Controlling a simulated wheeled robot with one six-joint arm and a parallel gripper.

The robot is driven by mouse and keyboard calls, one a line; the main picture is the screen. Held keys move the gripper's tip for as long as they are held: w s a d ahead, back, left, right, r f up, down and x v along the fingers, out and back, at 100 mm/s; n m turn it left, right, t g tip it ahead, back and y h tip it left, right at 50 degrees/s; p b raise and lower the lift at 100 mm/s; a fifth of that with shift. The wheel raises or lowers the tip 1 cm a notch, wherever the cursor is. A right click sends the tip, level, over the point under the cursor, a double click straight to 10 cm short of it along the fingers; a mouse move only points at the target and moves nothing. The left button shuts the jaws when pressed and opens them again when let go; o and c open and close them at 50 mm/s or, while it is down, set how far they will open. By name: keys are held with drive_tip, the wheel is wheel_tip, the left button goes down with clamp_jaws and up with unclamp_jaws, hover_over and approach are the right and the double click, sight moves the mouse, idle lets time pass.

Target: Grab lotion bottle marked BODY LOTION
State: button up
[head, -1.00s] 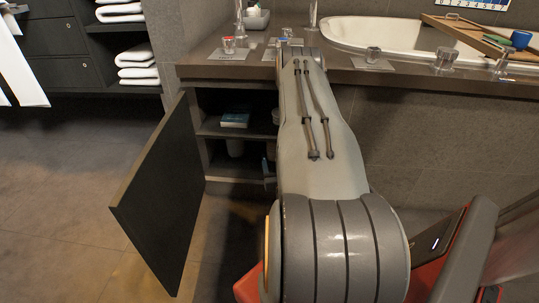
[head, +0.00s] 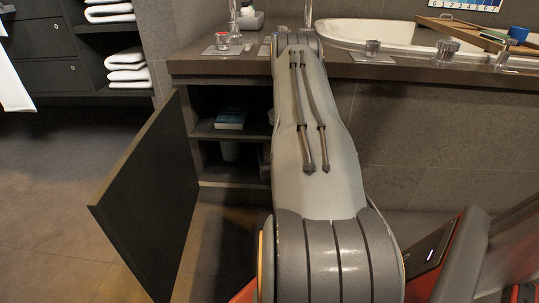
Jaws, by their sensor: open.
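I cannot make out a bottle marked BODY LOTION in the head view; no label is readable. My arm reaches forward to the counter (head: 190,60) and blocks the middle of the view. My gripper is hidden behind the arm. The open cabinet (head: 195,160) left of the arm holds a blue-and-white box or book (head: 231,117) on its upper shelf. My arm hides the cabinet's right side.
The dark cabinet door (head: 150,195) stands wide open into the floor space. Glasses (head: 223,40) (head: 373,47) (head: 446,51) stand along the counter. A bathtub (head: 345,30) with a wooden tray (head: 470,32) lies behind. Folded towels (head: 126,66) fill shelves at left.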

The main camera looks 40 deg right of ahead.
drive_tip(key=c, duration=1.4)
drive_tip(key=shift+r, duration=0.2)
